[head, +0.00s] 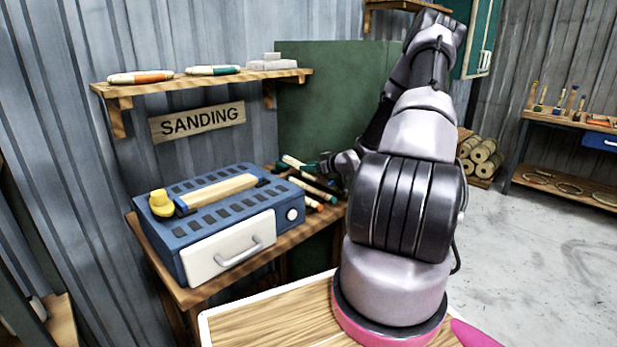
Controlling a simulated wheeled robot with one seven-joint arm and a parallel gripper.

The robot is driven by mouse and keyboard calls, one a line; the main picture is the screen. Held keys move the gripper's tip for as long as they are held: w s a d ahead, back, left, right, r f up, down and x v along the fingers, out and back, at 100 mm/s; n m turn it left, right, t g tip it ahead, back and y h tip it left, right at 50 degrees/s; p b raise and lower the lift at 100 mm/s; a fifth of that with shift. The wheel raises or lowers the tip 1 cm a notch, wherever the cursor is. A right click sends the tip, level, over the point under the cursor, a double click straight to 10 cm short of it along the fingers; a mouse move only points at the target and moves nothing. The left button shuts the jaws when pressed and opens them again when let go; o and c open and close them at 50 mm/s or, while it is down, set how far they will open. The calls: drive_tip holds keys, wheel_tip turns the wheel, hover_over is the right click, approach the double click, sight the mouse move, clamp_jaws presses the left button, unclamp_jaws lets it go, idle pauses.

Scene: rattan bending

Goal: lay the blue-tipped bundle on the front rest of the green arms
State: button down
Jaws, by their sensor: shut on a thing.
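My gripper (335,164) is behind and right of the blue machine, over the table's far right end. It is shut on a pale rod-like bundle (294,162) with a dark green-blue part near the fingers. I cannot tell if this is the blue-tipped bundle, as its right end is hidden by the gripper and arm. Dark green rods (316,188) lie just below it, partly hidden by my arm; they may be the green arms. I cannot make out a front rest. Orange-ended pieces (315,205) lie close below them.
A blue machine (188,253) with a white drawer and a yellow knob fills most of the wooden table (181,294). A wall shelf (150,87) holds two banded bundles and grey blocks above it. A green panel (320,85) stands behind. Floor at right is clear.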

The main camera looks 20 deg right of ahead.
drive_tip(key=shift+f, duration=1.75)
drive_tip(key=shift+f, duration=0.3)
drive_tip(key=c, duration=0.5)
unclamp_jaws()
